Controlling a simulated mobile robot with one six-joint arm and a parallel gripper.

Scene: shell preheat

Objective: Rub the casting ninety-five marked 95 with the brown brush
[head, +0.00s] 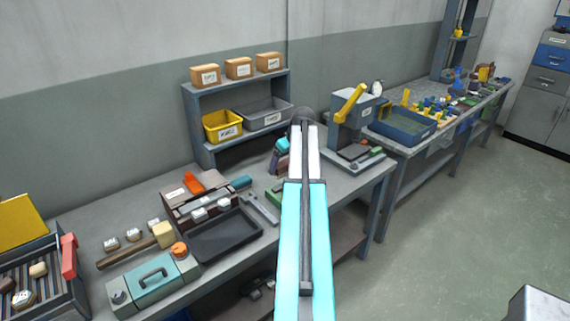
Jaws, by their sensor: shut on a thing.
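My arm crosses the middle of the view and hides part of the bench. A small teal and dark shape shows just left of it and may be my wrist; I cannot make out the jaws or anything in them. I cannot identify a brown brush.
A black tray (226,238) lies on the bench, with a wooden-handled tool (125,255) and a teal-lidded box (154,277) to its left. A slotted rack (50,300) stands far left. A shelf (194,118) with bins stands behind. A yellow-levered press (350,110) stands right.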

